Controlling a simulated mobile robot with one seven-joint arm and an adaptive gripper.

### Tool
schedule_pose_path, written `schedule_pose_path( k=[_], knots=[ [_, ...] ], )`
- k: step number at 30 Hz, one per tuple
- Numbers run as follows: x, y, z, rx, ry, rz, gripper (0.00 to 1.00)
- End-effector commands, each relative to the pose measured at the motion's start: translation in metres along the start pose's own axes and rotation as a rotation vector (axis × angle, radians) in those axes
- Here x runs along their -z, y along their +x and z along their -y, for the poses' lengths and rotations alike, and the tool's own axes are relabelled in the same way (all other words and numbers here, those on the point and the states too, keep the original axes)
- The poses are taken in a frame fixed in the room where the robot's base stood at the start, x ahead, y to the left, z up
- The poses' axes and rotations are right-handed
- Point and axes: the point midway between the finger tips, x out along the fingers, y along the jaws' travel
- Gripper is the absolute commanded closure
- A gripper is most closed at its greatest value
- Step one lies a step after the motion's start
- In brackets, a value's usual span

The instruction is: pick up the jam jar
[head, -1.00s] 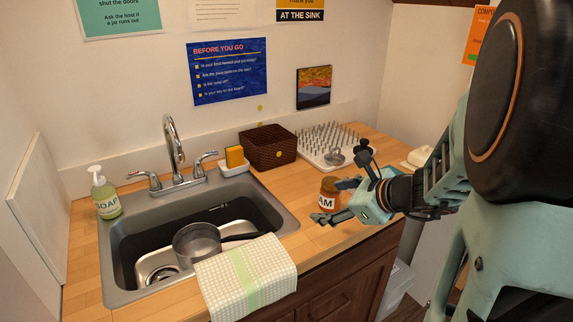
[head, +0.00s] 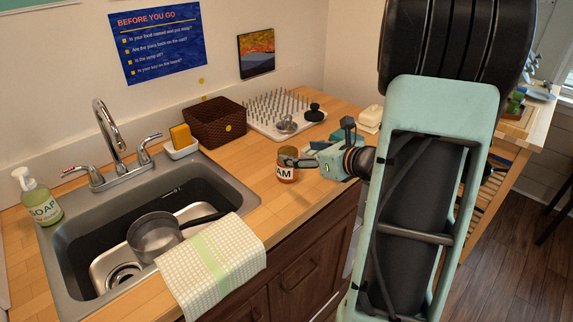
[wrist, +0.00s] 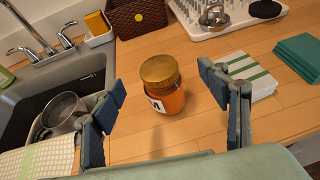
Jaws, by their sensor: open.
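The jam jar (head: 287,166) stands upright on the wooden counter, right of the sink. In the wrist view the jar (wrist: 168,101) has a gold lid, orange contents and a white label with dark letters. My gripper (head: 297,162) is at the jar, coming from the right in the head view. In the wrist view my gripper (wrist: 160,86) is open, with one finger to the left of the jar and one to the right. A gap shows on both sides there. One finger partly covers the jar in the head view.
The sink (head: 75,255) holds a pan (head: 155,238). A checked towel (head: 215,270) hangs over its front edge. Behind the jar are a brown basket (head: 214,125) and a pegged drying rack (head: 262,130).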

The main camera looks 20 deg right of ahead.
Motion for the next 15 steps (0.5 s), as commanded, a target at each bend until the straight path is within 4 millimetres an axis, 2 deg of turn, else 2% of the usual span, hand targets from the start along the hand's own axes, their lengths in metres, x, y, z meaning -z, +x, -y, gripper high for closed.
schedule_pose_path(
  k=[8, 15],
  knots=[
    [0.002, 0.025, -0.002, -0.003, 0.0, -0.002, 0.31],
    [0.004, 0.059, -0.003, -0.002, 0.0, -0.001, 0.31]
  ],
)
